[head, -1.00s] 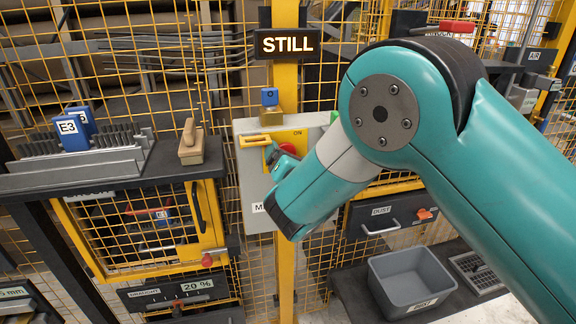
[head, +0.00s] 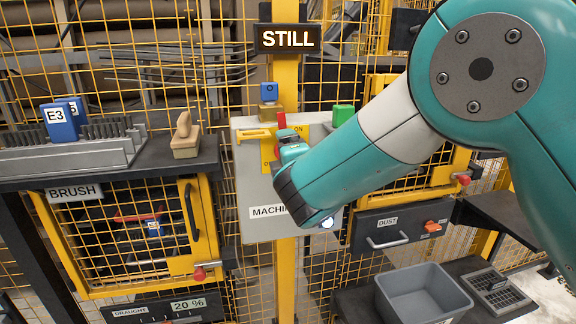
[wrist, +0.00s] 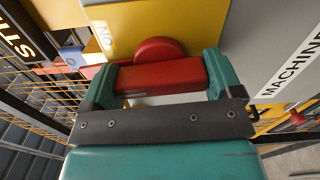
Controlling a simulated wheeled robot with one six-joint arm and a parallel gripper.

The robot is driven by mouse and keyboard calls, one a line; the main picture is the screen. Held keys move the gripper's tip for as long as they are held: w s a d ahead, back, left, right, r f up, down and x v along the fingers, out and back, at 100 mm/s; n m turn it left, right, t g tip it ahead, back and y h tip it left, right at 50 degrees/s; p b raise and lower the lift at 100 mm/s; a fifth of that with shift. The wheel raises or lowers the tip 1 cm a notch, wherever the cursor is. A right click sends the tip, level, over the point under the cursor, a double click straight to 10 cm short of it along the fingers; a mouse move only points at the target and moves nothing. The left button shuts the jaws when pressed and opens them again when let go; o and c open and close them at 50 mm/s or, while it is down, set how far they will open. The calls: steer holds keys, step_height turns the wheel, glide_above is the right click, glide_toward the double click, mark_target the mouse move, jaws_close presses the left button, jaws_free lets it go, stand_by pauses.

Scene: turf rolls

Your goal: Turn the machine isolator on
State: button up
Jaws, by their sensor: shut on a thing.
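The machine isolator is a grey box (head: 250,190) on the yellow post, with a yellow plate (head: 268,150) marked ON at the top. Its red handle (head: 281,122) stands about upright in the head view, its top end near the ON mark. My gripper (head: 287,143) is at the handle from the front, hiding its lower part. In the wrist view my gripper (wrist: 163,76) is shut on the red handle (wrist: 160,74), one teal finger at each end. The round red hub (wrist: 160,50) shows behind it.
A lit STILL sign (head: 288,39) is above the box.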

steer(key=shift+f+m+b, duration=0.1)
steer(key=shift+m+b, duration=0.4)
steer(key=shift+m, duration=0.1)
steer(key=shift+d, duration=0.1)
steer(key=o, duration=0.7)
steer(key=shift+o, duration=0.2)
steer(key=b+v, duration=0.6)
steer(key=v, duration=1.1)
steer(key=shift+s, duration=0.2)
